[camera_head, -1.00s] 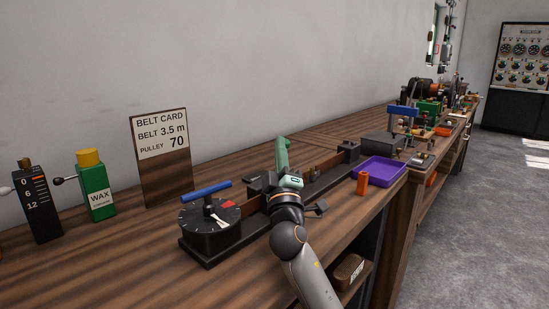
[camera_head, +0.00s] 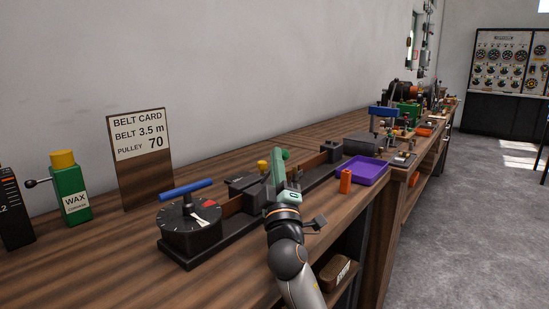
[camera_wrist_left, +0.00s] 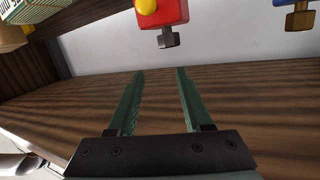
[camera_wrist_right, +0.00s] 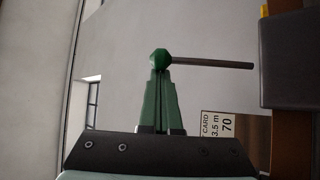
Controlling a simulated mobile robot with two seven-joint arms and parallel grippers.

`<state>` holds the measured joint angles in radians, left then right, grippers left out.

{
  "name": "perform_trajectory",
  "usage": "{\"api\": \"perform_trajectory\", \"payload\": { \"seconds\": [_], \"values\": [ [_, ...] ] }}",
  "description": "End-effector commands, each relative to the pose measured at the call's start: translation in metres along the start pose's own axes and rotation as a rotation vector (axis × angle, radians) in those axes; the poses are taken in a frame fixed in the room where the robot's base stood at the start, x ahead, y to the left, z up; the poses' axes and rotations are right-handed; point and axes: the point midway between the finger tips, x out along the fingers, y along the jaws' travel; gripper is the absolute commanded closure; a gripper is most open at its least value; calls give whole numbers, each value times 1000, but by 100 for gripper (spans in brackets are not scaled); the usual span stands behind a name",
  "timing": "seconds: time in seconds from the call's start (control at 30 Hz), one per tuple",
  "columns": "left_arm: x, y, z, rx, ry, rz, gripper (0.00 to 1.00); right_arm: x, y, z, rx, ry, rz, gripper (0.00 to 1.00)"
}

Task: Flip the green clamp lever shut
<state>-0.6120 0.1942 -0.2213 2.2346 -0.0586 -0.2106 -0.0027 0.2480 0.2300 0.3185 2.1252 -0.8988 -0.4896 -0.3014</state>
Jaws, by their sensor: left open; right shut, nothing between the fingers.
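The green clamp lever shows in the right wrist view as a green knob (camera_wrist_right: 160,59) on a thin grey rod (camera_wrist_right: 212,65). The knob is right at the tips of my right gripper (camera_wrist_right: 160,75), whose green fingers are shut with nothing between them. Whether they touch it I cannot tell. In the head view my right gripper (camera_head: 279,162) is over the dark clamp fixture (camera_head: 322,172) and hides most of the lever. My left gripper (camera_wrist_left: 158,75) is open and empty above the wooden bench; the head view does not show it.
A black dial with a blue handle (camera_head: 182,188) stands left of my right gripper, and a yellow knob (camera_head: 262,166) is close beside it. An orange cylinder (camera_head: 345,181) and a purple tray (camera_head: 362,169) are at right. A red block (camera_wrist_left: 164,13) is beyond my left fingers.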

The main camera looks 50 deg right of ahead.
Motion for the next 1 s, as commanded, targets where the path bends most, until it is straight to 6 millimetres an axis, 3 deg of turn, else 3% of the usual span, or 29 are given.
{"api": "perform_trajectory", "payload": {
  "seconds": [0.13,0.3,0.5,0.7,1.0],
  "values": [
    [1,0,0,6,15,-1,50,-14,-1,1,0,-3,-1,100],
    [0,-4,-41,45,166,-6,50,-44,-2,1,1,-2,-2,100],
    [-5,-5,-72,81,288,-8,50,-68,-1,0,0,-1,-1,100],
    [-8,-5,-84,96,335,-9,50,-75,0,0,-1,1,1,100],
    [-8,-5,-84,97,336,-9,50,-75,1,-1,-1,2,1,100]
  ]
}}
